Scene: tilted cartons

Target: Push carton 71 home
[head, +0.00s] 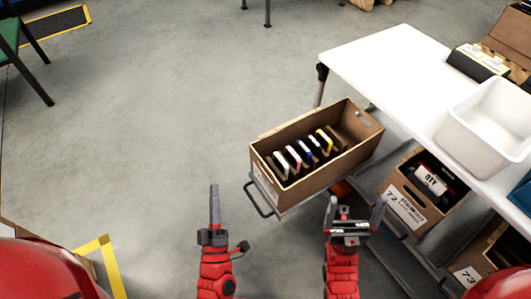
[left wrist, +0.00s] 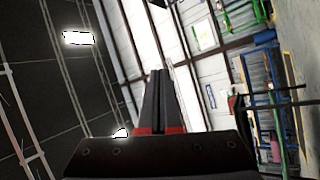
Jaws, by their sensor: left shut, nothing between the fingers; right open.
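A brown open carton (head: 315,180) stands out beyond the white table's left side on a pulled-out tray with a handle (head: 262,199). It sits tilted and holds several thin coloured items. Its end label is too small to read; its neighbours are marked 72 and 73. My left gripper (head: 214,188) is shut and empty, pointing up the picture left of the carton, apart from it. Its closed fingers also show in the left wrist view (left wrist: 159,75). My right gripper (head: 357,203) is open and empty, below and right of the carton in the head view.
Carton 72 (head: 405,208) and carton 73 (head: 478,268) sit on the shelf under the white table (head: 385,72). A white bin (head: 487,125) stands on the table. A green chair (head: 10,38) is far left. The floor left of the carton is clear.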

